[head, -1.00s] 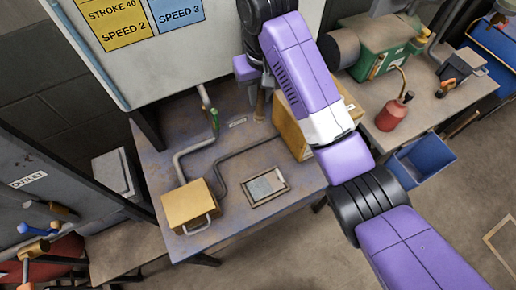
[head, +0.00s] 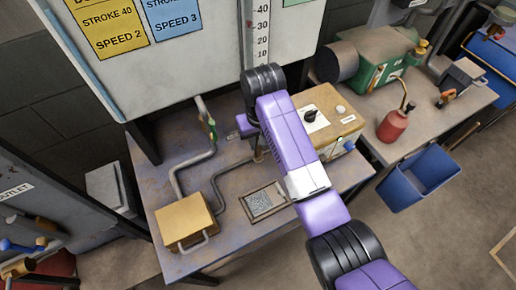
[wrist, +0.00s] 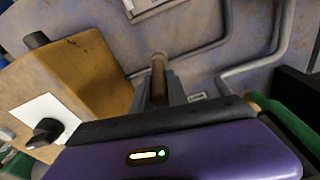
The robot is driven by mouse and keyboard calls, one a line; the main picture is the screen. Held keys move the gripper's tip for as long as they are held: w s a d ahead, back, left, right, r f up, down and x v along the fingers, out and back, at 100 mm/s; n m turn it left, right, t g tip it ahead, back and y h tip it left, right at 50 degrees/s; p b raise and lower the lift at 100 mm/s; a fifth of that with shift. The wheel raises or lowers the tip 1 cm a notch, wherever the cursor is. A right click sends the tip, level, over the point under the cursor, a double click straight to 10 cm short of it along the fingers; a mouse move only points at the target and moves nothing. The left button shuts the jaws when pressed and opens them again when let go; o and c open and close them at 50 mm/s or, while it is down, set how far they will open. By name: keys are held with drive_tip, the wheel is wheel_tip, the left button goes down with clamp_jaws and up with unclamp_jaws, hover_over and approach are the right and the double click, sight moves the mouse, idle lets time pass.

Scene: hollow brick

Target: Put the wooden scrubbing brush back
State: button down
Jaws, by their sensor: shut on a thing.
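My gripper (wrist: 159,92) is shut on a slim brown wooden piece, which looks like part of the scrubbing brush (wrist: 158,64). In the wrist view it stands up between the fingers; its bristles cannot be made out. In the head view my gripper (head: 257,152) is over the back middle of the worn metal table (head: 166,187), mostly hidden by my purple arm, and only a sliver of brown shows below it. A small label plate (wrist: 197,97) lies on the table close by. I cannot tell whether the brush touches the table.
A framed tray with a grey textured pad (head: 266,201) lies in front of my gripper. A yellow box with a handle (head: 187,222) is front left, with pipes (head: 190,168) behind it. A yellow box with a black knob (head: 325,112) stands close right. A board (head: 205,60) rises behind.

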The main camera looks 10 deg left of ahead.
sight(258, 151)
drive_tip(key=shift+f, duration=2.55)
drive_tip(key=shift+f, duration=0.1)
drive_tip(key=c, duration=1.3)
unclamp_jaws()
wheel_tip(258, 151, up, 12)
drive_tip(key=s+b, duration=0.1)
drive_tip(key=shift+s+d, duration=0.15)
drive_tip(key=shift+d, duration=0.15)
